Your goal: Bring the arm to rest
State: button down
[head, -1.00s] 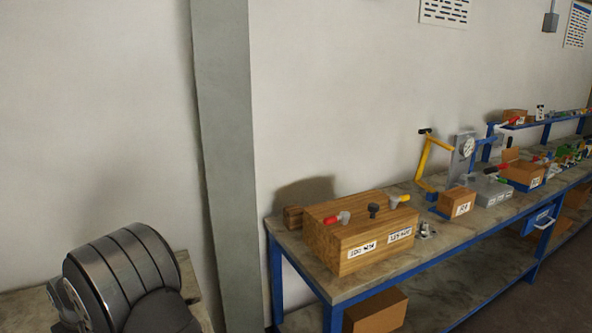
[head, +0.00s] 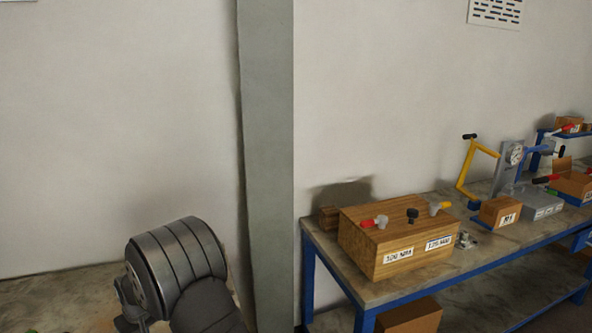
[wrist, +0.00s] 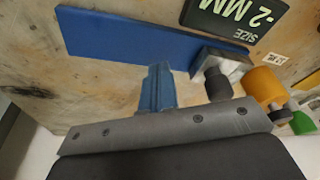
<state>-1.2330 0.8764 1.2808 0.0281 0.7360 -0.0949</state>
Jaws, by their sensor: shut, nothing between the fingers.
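My gripper (wrist: 157,76) shows in the wrist view as a short blue pair of fingers in front of a grey bar with screws. The fingers are together with nothing held. They stand over a pale, stained worktop (wrist: 100,77), close to a flat blue strip (wrist: 150,36). I cannot tell whether the tips touch the surface. The gripper does not show in the head view.
Right of the fingers are a metal block (wrist: 228,62), a dark knob (wrist: 218,85), an orange cylinder (wrist: 265,86) and a dark size sign (wrist: 235,18). In the head view, a wooden box (head: 375,250) with coloured knobs stands on a blue-legged bench (head: 365,290).

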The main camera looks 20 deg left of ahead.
jog(key=shift+w+d, duration=1)
jog(key=shift+w, duration=0.05)
